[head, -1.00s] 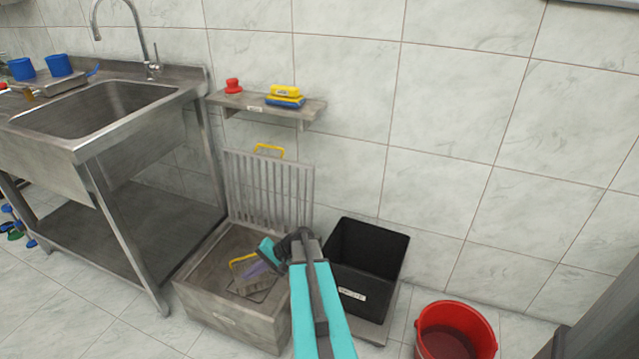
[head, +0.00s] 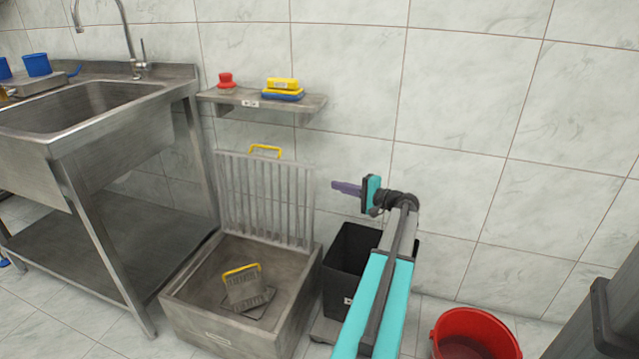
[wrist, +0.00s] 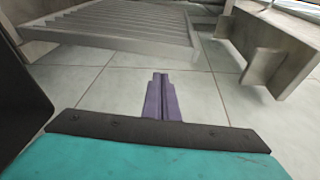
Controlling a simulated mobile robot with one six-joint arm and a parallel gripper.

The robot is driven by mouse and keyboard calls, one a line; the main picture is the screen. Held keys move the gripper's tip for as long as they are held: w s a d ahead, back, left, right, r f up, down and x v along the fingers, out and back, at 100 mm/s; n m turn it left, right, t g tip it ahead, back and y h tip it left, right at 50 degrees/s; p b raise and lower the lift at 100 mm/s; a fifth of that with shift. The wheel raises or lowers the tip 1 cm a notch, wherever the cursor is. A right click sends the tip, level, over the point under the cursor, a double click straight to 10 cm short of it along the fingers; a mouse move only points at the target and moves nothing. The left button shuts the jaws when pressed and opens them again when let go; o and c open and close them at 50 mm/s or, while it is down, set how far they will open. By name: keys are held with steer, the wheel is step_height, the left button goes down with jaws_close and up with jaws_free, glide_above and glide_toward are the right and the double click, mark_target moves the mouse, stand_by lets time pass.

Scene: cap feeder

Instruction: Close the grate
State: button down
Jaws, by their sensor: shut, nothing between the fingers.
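The grate (head: 262,200) is a grey slatted panel with a yellow handle (head: 265,149) on its top edge. It stands upright, open, at the back rim of the grey floor box (head: 216,336). In the wrist view the slatted grate (wrist: 125,25) runs across the upper left. My gripper (head: 345,187) is up to the right of the grate, apart from it, with purple fingers pointing left. The fingers are shut together and empty, as the wrist view also shows (wrist: 162,98).
A grey strainer piece with a yellow handle (head: 245,288) lies inside the box. A black bin (head: 345,262) stands right of it, partly behind my arm. A red bucket (head: 475,335) is farther right. A wall shelf (head: 225,97) with sponges hangs above the grate; a steel sink stands left.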

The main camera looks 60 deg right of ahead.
steer(key=s+d+r, duration=0.1)
steer(key=s+d+r+h, duration=0.1)
steer(key=shift+d+t, duration=0.3)
steer(key=w+d+b, duration=0.1)
steer(key=w+b, duration=0.3)
steer(key=w, duration=0.6)
steer(key=shift+s+a+b, duration=0.2)
steer(key=shift+a, duration=0.45)
steer(key=shift+s+a+b, duration=0.2)
steer(key=shift+a, duration=0.5)
steer(key=shift+s+a+b, duration=0.2)
steer(key=shift+a, duration=0.45)
steer(key=shift+a, duration=0.1)
